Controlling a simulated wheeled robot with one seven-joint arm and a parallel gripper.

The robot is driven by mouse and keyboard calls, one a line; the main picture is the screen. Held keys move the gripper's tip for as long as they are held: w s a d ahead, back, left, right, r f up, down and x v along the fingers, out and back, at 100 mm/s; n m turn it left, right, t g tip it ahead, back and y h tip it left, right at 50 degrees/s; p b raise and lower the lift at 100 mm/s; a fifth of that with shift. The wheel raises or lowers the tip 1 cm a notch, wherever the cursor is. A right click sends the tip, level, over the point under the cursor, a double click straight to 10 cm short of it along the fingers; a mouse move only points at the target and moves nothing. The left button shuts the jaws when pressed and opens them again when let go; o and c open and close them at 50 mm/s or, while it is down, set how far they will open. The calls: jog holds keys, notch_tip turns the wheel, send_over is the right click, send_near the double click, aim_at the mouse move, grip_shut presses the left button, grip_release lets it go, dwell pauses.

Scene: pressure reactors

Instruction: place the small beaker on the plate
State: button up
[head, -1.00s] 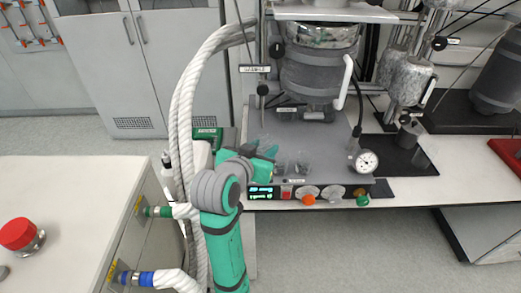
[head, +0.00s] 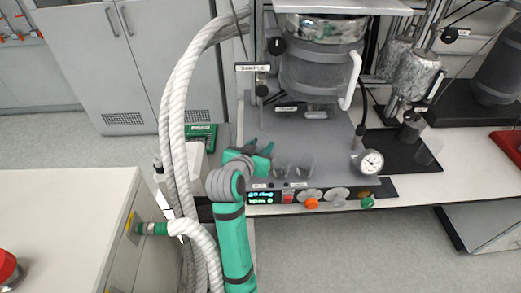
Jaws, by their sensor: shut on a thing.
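My gripper (head: 266,153) is at the left of the grey plate (head: 330,142) under the reactor, its jaws pointing right. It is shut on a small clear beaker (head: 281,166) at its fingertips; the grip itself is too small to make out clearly. A second clear beaker (head: 303,167) stands on the plate just to the right. I cannot tell whether the held beaker's base touches the plate.
The grey reactor vessel (head: 318,72) hangs over the back of the plate. A pressure gauge (head: 370,162) is at its right. The control panel (head: 310,197) runs along the front. Thick white hoses (head: 178,115) rise left of my arm. Another clear vessel (head: 428,151) is on the black mat.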

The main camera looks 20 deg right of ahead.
notch_tip(320, 180, down, 2)
jog(key=shift+f, duration=0.25)
jog(key=shift+s, duration=0.15)
jog(key=shift+f, duration=0.1)
jog(key=o, duration=1)
jog(key=v, duration=1.2)
